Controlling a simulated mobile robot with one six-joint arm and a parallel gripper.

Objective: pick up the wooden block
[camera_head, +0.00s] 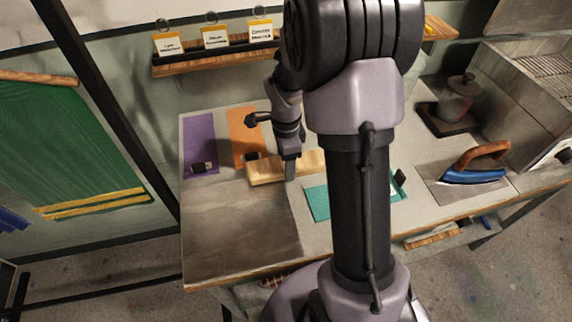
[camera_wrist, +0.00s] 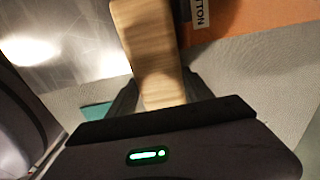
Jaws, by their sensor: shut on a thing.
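The wooden block (camera_head: 266,169) is a long, light-brown bar near the middle of the table. Its right part is behind my gripper and arm in the head view. My gripper (camera_head: 290,170) points down at the block. In the wrist view, the block (camera_wrist: 150,50) runs up from between the fingers of my gripper (camera_wrist: 160,95), which is shut on it. I cannot tell whether the block is touching the table or slightly above it.
Purple (camera_head: 199,135) and orange (camera_head: 243,132) mats lie behind the block. A teal mat (camera_head: 317,203) lies to its right, partly behind my arm. A blue iron (camera_head: 473,172) with a wooden handle stands at right. The table's front left (camera_head: 235,235) is clear.

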